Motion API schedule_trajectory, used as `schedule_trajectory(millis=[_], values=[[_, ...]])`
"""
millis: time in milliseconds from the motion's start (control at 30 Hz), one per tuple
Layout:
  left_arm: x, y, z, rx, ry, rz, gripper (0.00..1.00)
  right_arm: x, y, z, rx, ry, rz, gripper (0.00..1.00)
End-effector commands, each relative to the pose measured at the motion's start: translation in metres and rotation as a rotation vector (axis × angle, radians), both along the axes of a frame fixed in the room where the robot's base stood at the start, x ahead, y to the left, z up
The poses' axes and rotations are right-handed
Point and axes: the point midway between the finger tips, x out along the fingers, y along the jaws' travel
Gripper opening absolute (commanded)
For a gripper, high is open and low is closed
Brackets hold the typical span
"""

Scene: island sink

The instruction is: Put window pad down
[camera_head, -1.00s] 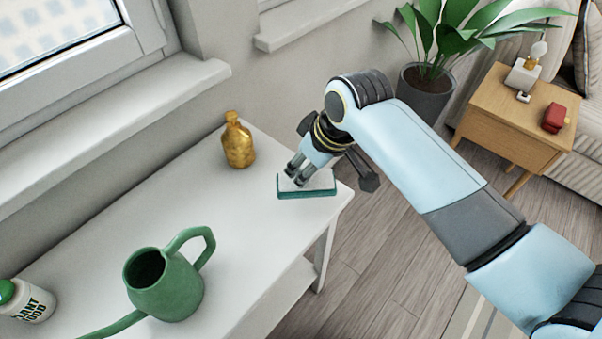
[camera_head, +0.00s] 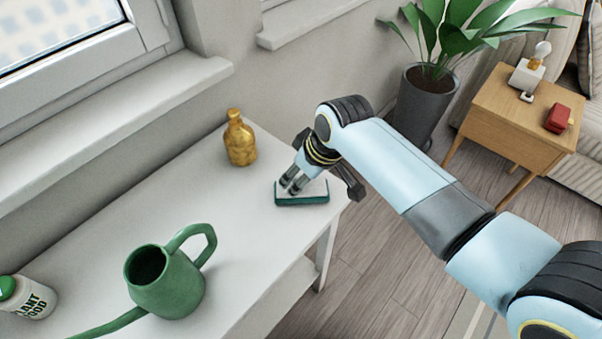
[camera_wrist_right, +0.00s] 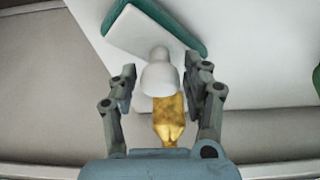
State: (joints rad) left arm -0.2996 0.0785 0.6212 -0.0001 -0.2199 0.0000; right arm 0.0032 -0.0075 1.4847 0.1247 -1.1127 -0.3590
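The window pad (camera_head: 314,192) has a teal base and a pale top. It lies near the table's right end and looks flat on the tabletop, though exact contact is hard to tell. In the right wrist view the pad (camera_wrist_right: 130,30) is at the top, and its white rounded knob (camera_wrist_right: 160,78) stands between the fingers. My right gripper (camera_head: 291,186) is over the pad, its fingers around the knob. In the right wrist view the right gripper (camera_wrist_right: 160,88) is open, with narrow gaps on both sides of the knob. My left gripper is not in view.
The white table (camera_head: 95,235) holds a gold bottle (camera_head: 240,145) left of the pad, a green watering can (camera_head: 170,285) and a plant food bottle (camera_head: 30,300). The tabletop between them is clear. A potted plant (camera_head: 423,105) and wooden side table (camera_head: 515,120) stand beyond.

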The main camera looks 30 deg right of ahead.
Motion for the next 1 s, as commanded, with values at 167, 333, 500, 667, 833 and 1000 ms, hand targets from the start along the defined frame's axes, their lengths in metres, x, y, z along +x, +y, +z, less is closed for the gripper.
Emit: schedule_trajectory(millis=[167, 333, 500, 667, 833, 1000], values=[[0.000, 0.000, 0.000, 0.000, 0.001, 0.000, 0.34, 0.000, 0.000, 0.000, 0.000, 0.000, 0.000, 0.56], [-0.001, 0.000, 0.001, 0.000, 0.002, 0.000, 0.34, 0.000, 0.000, 0.003, 0.000, -0.001, 0.000, 0.56], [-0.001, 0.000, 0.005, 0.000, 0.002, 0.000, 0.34, -0.009, -0.003, 0.025, 0.000, -0.002, 0.000, 0.56], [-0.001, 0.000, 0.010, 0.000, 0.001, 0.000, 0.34, -0.022, -0.007, 0.060, 0.000, -0.002, 0.000, 0.56], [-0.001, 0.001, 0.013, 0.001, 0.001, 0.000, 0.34, -0.035, -0.012, 0.091, -0.001, -0.002, 0.001, 0.56], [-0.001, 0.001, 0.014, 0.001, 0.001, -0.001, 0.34, -0.041, -0.014, 0.109, 0.000, -0.002, 0.000, 0.56]])
